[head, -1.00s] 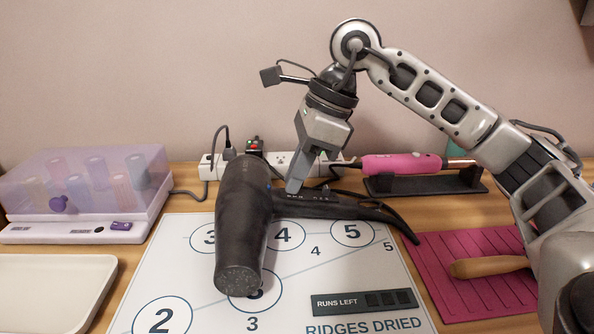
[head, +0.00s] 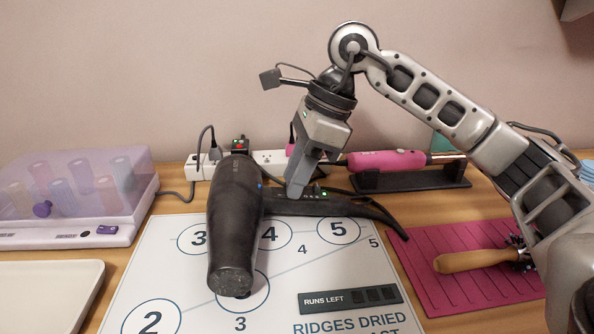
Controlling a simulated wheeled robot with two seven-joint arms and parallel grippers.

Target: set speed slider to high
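A black hair dryer (head: 235,225) lies on the white numbered mat (head: 180,255), its barrel toward the front and its handle (head: 345,208) running right. The speed slider itself is hidden or too small to make out. My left gripper is not in view.
A white power strip (head: 268,158) with plugs stands behind the dryer. A pink styling tool (head: 388,161) rests on a black stand. A wood-handled brush (head: 475,261) lies on a magenta mat (head: 425,275). A lidded roller box (head: 70,190) and a pale tray (head: 45,285) are left.

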